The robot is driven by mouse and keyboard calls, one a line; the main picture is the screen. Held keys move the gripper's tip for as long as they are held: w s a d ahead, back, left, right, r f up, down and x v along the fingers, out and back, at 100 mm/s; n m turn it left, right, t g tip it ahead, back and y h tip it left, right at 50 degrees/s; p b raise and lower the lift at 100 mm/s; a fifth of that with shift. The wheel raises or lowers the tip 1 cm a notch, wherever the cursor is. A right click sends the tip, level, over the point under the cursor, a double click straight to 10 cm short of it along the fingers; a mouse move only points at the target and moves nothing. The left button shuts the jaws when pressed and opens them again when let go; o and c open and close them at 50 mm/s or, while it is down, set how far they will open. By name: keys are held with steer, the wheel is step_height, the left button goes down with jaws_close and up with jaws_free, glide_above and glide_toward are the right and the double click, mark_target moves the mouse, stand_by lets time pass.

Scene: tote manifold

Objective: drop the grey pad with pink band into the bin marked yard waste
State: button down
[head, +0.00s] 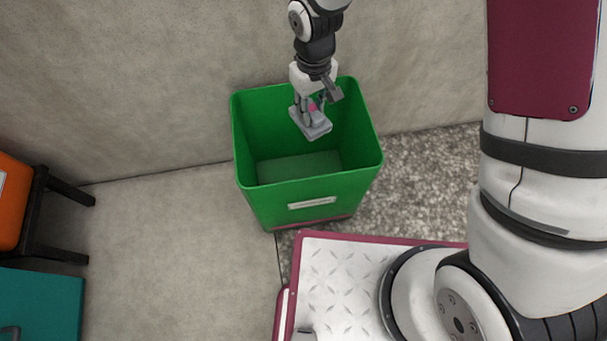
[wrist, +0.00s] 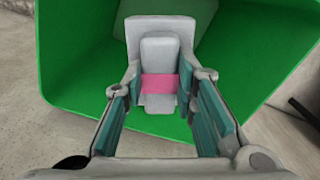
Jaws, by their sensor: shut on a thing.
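The grey pad with pink band (wrist: 160,60) is between the fingers of my gripper (wrist: 162,92) in the wrist view. In the head view the grey pad (head: 314,126) hangs below my gripper (head: 312,104), over the open mouth of a green bin (head: 300,190). My gripper is shut on the pad. The bin stands upright on the floor. A pale label (head: 312,203) is on its front, but its writing is too small to read. The bin's green inside (wrist: 85,60) shows around the pad in the wrist view. The visible bin floor looks empty.
A concrete wall (head: 150,70) stands close behind the bin. An orange container (head: 12,205) on a dark stand (head: 50,220) and a teal box (head: 40,305) are at the left. The floor (head: 170,250) between them and the bin is clear.

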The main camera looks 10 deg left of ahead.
steer(key=shift+f+b, duration=0.85)
steer(key=shift+f, duration=0.65)
steer(key=c, duration=1.2)
jaws_free()
steer(key=shift+r, duration=0.1)
step_height(320, 180, up, 12)
steer(key=shift+f, duration=0.1)
